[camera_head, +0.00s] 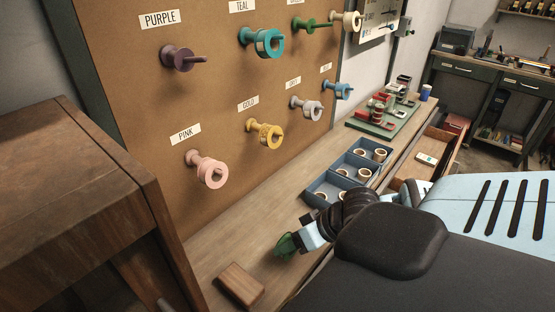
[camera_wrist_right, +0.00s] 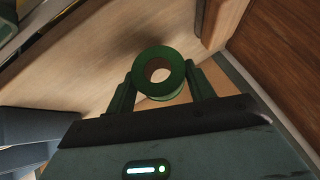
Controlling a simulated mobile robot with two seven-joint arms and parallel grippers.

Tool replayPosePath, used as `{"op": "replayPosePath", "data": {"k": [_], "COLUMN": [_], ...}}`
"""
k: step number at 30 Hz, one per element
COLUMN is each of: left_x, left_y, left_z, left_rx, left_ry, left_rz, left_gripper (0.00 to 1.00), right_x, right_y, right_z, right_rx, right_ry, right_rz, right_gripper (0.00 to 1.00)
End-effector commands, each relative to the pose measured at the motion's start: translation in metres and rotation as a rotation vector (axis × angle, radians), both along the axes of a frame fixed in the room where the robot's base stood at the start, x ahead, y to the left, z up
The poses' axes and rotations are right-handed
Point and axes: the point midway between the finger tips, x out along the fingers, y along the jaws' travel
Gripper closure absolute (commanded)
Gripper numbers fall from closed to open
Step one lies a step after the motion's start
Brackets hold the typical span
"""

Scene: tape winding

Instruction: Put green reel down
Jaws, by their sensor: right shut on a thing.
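The green reel (camera_wrist_right: 160,53) is a ring of green tape with a brown core. My right gripper (camera_wrist_right: 160,84) is shut on it, one dark finger on each side, in the right wrist view. In the head view the green reel (camera_head: 286,246) is at the tip of my right gripper (camera_head: 294,242), low over the wooden workbench (camera_head: 240,243). A dark shadow lies on the bench beside the reel; I cannot tell whether the reel touches the wood. The label of the green peg (camera_head: 310,23) is cut off at the top. My left gripper is not in view.
A brown wooden block (camera_head: 241,285) lies near the reel. A blue divided tray (camera_head: 323,187) with several tape rolls stands farther along the bench. A pegboard (camera_head: 130,90) with coloured reels rises behind. Bare bench lies between block and tray.

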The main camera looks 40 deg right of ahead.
Motion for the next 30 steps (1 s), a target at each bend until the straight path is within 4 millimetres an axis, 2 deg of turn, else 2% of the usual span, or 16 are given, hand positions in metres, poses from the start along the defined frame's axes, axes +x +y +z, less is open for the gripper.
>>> {"op": "replayPosePath", "data": {"k": [3, 9, 21, 27, 30], "left_x": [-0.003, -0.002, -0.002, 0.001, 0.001], "left_y": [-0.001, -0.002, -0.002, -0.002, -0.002], "left_z": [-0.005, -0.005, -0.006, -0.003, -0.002], "left_rx": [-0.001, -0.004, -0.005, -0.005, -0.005], "left_ry": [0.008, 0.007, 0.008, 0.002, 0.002], "left_rz": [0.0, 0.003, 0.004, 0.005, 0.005], "left_gripper": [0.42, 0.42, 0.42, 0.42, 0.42], "right_x": [0.013, 0.027, 0.036, 0.036, 0.036], "right_y": [0.001, 0.003, 0.004, 0.005, 0.005], "right_z": [-0.001, -0.002, -0.003, -0.029, -0.036], "right_rx": [-0.001, 0.0, 0.0, 0.003, 0.001], "right_ry": [-0.003, -0.001, -0.003, -0.001, -0.002], "right_rz": [0.0, -0.002, 0.0, -0.002, -0.001], "right_gripper": [0.69, 0.69, 0.69, 0.69, 0.69]}}
